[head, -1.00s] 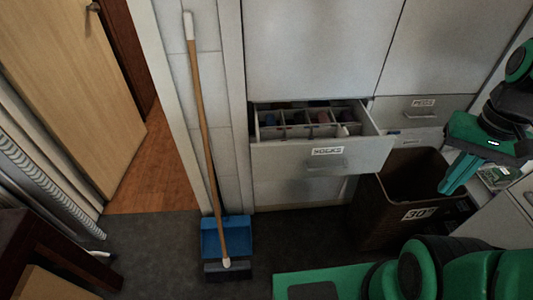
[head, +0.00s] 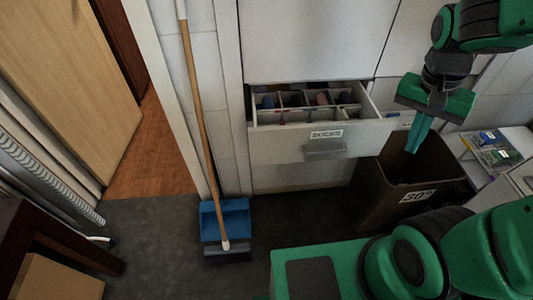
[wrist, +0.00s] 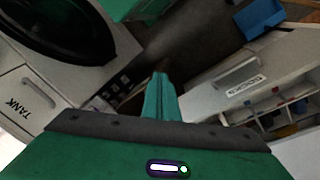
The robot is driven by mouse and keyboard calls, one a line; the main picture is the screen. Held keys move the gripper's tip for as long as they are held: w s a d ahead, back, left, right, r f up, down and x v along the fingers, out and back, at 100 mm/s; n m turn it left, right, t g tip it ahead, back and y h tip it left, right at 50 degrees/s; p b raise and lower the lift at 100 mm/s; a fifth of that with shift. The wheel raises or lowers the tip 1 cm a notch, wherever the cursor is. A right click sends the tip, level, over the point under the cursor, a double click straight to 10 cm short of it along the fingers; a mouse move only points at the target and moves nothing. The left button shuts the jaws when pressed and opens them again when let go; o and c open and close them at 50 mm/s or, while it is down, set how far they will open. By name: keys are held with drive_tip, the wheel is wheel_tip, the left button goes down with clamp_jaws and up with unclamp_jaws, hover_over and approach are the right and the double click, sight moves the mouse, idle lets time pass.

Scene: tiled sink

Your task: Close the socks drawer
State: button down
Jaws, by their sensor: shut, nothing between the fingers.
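The socks drawer (head: 290,146) is pulled open from the pale cabinet in the head view. It has a SOCKS label, a bar handle (head: 325,150) and several compartments holding rolled items. My gripper (head: 413,145) is shut and empty, to the right of the drawer front and above the brown basket, apart from the handle. In the wrist view the shut fingers (wrist: 159,80) point away from me, with the drawer (wrist: 240,88) to their right, its label and handle showing.
A brown basket (head: 375,199) labelled 30° stands below and right of the drawer. A broom (head: 203,130) and blue dustpan (head: 225,220) stand left of it. A shelf with small packs (head: 495,150) is at the right. Dark floor in front of the drawer is free.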

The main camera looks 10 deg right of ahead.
drive_tip(key=w+a+f+m+t+h, duration=0.1)
drive_tip(key=w+a+f+m, duration=0.15)
drive_tip(key=w+a, duration=0.4)
drive_tip(key=w+a+f+m+t+h, duration=0.1)
drive_tip(key=w+a+f+m+h, duration=0.2)
drive_tip(key=a, duration=0.6)
drive_tip(key=s+a+f+m+t+y, duration=0.15)
drive_tip(key=a+f, duration=0.25)
drive_tip(key=a, duration=0.6)
drive_tip(key=a+f+t+h, duration=0.1)
drive_tip(key=a+f+t, duration=0.25)
drive_tip(key=a, duration=0.65)
approach(272, 156)
wheel_tip(272, 156, down, 3)
drive_tip(key=s+d, duration=0.2)
drive_tip(key=shift+g+y, duration=0.25)
drive_tip(key=shift+g, duration=0.05)
drive_tip(key=shift+w, duration=2.2)
